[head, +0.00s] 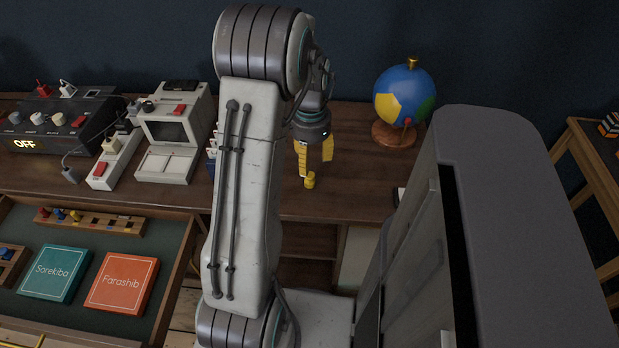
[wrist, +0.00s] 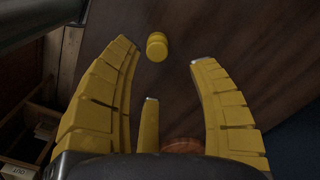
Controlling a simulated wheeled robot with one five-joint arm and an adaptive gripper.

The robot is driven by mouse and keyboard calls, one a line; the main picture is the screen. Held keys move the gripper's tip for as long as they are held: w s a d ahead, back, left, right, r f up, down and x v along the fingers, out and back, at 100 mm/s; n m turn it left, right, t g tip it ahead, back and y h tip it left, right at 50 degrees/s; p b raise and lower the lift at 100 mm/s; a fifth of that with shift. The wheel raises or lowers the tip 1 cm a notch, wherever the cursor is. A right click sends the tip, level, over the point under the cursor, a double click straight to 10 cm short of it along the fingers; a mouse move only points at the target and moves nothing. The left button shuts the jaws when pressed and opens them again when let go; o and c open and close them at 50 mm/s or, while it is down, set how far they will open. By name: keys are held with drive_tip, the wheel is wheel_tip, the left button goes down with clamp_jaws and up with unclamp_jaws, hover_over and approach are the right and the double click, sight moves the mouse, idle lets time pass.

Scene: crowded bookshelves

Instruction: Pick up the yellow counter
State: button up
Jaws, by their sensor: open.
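The yellow counter (wrist: 156,46) is a small rounded piece on the dark brown desk top, seen in the wrist view just beyond the fingertips. In the head view a small yellow shape (head: 309,182) just below the fingers appears to be the same counter. My gripper (wrist: 168,52) has yellow segmented fingers, spread apart and empty, with the counter ahead of the gap between them. In the head view my gripper (head: 312,160) points down over the desk. I cannot tell its exact height above the desk.
A globe (head: 404,95) on a round wooden base stands right of my gripper. A small retro computer (head: 172,135) and a dark control box (head: 45,125) stand to the left. An open drawer (head: 168,235) holds a teal box (head: 56,273) and an orange box (head: 122,283).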

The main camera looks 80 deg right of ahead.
sight(310, 175)
drive_tip(key=shift+a+f+b, duration=0.15)
drive_tip(key=shift+f+b, duration=0.1)
drive_tip(key=shift+f, duration=1.35)
drive_tip(key=shift+a+f+b, duration=0.1)
drive_tip(key=shift+f+b, duration=0.1)
drive_tip(key=shift+f, duration=1.35)
drive_tip(key=c, duration=1)
